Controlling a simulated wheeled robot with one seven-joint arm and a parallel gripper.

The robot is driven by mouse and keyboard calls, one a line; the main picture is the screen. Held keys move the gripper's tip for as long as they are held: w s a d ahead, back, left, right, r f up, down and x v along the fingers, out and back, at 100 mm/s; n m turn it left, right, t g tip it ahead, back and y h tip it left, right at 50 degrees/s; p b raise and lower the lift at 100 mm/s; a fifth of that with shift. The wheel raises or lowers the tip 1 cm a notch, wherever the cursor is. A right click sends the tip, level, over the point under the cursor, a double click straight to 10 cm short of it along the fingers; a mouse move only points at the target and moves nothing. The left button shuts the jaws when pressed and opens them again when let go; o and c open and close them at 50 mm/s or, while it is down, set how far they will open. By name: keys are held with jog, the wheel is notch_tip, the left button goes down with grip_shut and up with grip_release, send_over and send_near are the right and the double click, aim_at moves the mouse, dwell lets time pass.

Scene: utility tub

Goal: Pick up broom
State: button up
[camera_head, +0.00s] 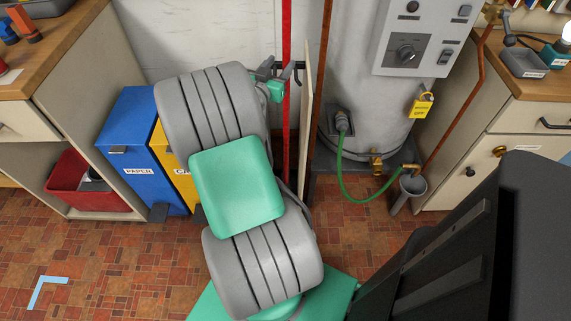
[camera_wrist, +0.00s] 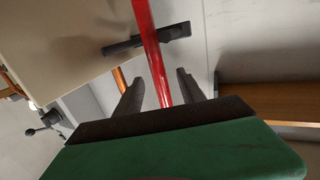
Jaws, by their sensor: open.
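The broom shows as a long red handle (camera_head: 287,40) standing upright by the white wall; its head is hidden or out of view. In the wrist view the red handle (camera_wrist: 146,25) runs down the middle and crosses a dark wall bracket (camera_wrist: 177,33). My gripper (camera_wrist: 160,78) is open, with one dark finger on each side of the handle in the picture. I cannot tell whether either finger touches it. In the head view my gripper (camera_head: 279,74) is at the handle, partly hidden behind my arm.
A thin panel (camera_head: 310,75) stands right of the handle, beside a grey boiler (camera_head: 350,100) with a green hose (camera_head: 345,180). A blue paper bin (camera_head: 135,120) and a yellow bin (camera_head: 172,165) stand left. Counters flank both sides. The tiled floor at lower left is mostly clear.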

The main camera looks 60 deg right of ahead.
jog(key=d+p, duration=0.1)
jog(key=d, duration=0.7)
jog(key=shift+w, duration=0.15)
jog(key=shift+c, duration=0.6)
grip_shut()
jog(key=shift+r, duration=0.15)
